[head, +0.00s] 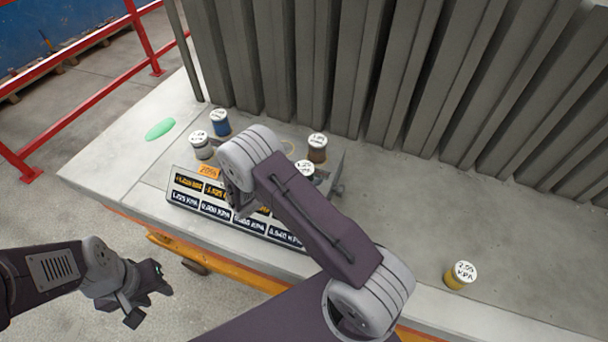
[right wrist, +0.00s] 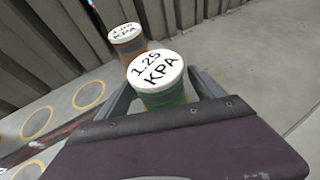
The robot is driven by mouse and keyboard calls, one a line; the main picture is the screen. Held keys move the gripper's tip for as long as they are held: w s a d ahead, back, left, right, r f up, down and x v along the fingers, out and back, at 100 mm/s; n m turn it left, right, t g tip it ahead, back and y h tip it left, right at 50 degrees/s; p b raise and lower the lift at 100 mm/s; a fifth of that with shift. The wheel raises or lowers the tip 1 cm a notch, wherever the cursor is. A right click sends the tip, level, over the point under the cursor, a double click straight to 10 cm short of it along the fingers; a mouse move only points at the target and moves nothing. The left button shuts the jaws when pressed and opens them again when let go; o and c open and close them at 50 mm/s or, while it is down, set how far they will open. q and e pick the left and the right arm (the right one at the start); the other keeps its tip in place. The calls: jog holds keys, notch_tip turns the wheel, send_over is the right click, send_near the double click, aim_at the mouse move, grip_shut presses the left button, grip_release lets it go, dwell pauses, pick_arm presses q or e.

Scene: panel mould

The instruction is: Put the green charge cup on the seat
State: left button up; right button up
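The green charge cup (right wrist: 165,98), with a white lid reading 1.25 KPA, stands between the two fingers of my right gripper (right wrist: 165,88) in the right wrist view. Whether the fingers press on it is unclear. In the head view a white lid (head: 303,169) shows beside my right arm, which hides the rest of that cup and my right gripper. Yellow ring outlines (right wrist: 88,95) mark the grey surface left of the green cup in the wrist view; which one is the seat I cannot tell. My left gripper (head: 150,285) hangs empty off the bench's front edge; its finger gap is unclear.
A brown cup (head: 317,148) stands just behind the green one. A blue cup (head: 219,122) and a grey cup (head: 200,146) stand left of my right arm. The display box (head: 183,199) faces front. A yellow cup (head: 460,275) stands alone at right. Grey panels (head: 340,60) line the back.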

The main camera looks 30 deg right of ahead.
jog(key=b+v, duration=0.3)
jog(key=v, duration=0.8)
jog(key=s+a+m+g+y, duration=0.1)
jog(key=s+m+g+y, duration=0.2)
jog(key=s+m+y, duration=1)
jog(key=s+m, duration=0.2)
jog(key=m, duration=0.7)
jog(key=shift+a+r, duration=0.25)
